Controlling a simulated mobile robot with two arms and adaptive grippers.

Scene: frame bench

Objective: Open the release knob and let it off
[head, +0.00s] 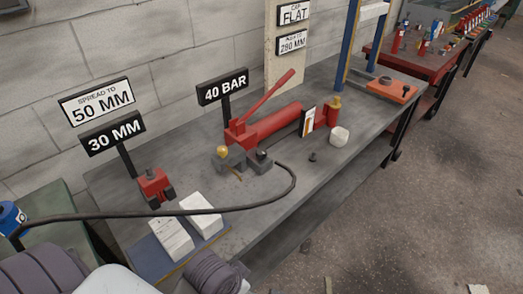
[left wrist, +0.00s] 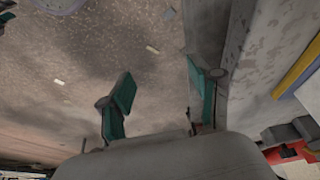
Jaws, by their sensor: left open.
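A red hand pump (head: 268,122) with a raised red lever (head: 268,98) lies on the grey bench. A brass knob (head: 222,151) sits on a grey block at the pump's near left end, and another brass piece (head: 335,102) stands at its far right end. I cannot tell for sure which is the release knob. My left gripper (left wrist: 160,84) shows two teal fingers spread apart in the left wrist view, empty, with floor behind them and away from the knobs. My right gripper is not in view.
A black hose (head: 240,207) arcs from the pump's block across the bench front. A red spreader tool (head: 154,186), white blocks (head: 172,239), a white lump (head: 339,136) and a 40 BAR sign (head: 223,87) share the bench (head: 260,217). Its front right is mostly clear.

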